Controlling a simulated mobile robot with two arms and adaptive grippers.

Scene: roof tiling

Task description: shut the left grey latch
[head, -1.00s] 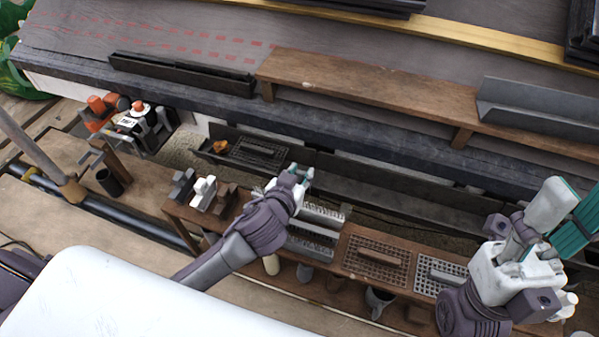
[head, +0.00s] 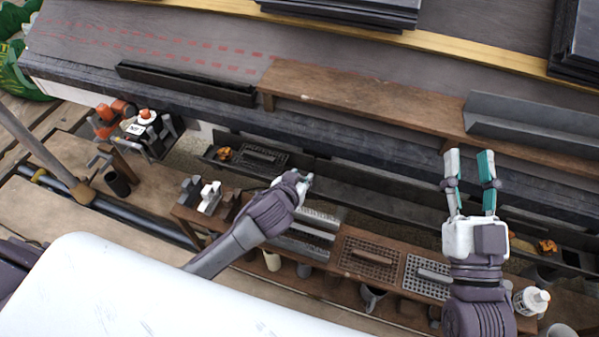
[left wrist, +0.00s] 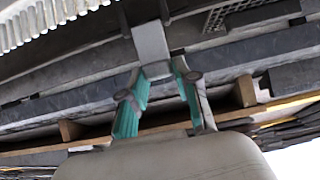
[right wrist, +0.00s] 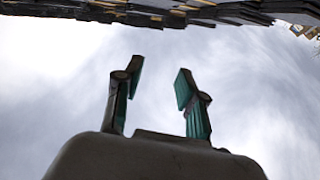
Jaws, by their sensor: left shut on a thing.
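My left gripper (head: 305,182) is at the dark gutter (head: 350,188), just behind the row of grates. In the left wrist view its green-padded fingers (left wrist: 160,90) are shut on a light grey flat piece (left wrist: 151,42), which looks like the left grey latch. It spans toward the dark gutter; how far it is closed cannot be told. In the head view the gripper hides this piece. My right gripper (head: 470,162) is raised, open and empty, with fingers pointing up the roof; the right wrist view shows the open fingers (right wrist: 158,78) against sky.
A wooden bench holds a brown grate (head: 368,258), a grey grate (head: 428,275) and small blocks (head: 209,198). A wooden plank (head: 360,100) and grey trough (head: 530,122) lie above. Orange leaves (head: 224,153) sit in the gutter. A white bottle (head: 531,300) stands at right.

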